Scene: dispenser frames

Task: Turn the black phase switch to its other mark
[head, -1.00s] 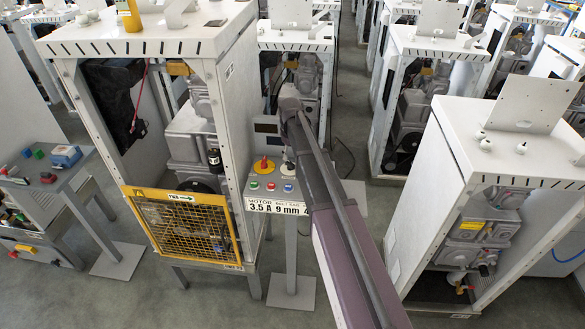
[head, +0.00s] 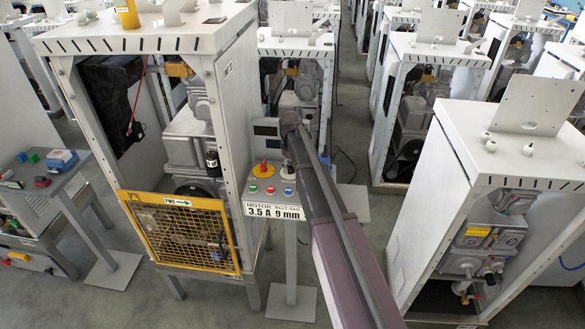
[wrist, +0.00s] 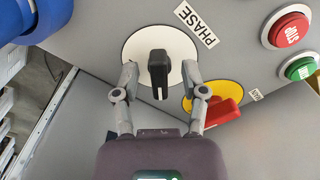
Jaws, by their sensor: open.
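The black phase switch (wrist: 158,66) sits on a round white disc (wrist: 178,45) on the grey panel, beside the PHASE label (wrist: 197,25). I cannot make out the disc's marks. My gripper (wrist: 160,74) is open, one finger on each side of the switch, with gaps between the fingertips and the knob. I cannot tell how deep the fingertips reach. In the head view my arm hides the gripper and most of the switch.
A red rotary switch on a yellow disc (wrist: 188,104) lies close to my right finger. Red (wrist: 288,28) and green (wrist: 300,68) buttons sit farther right. A blue round part (wrist: 40,18) is at upper left. A caged white dispenser frame (head: 230,110) stands left of the panel.

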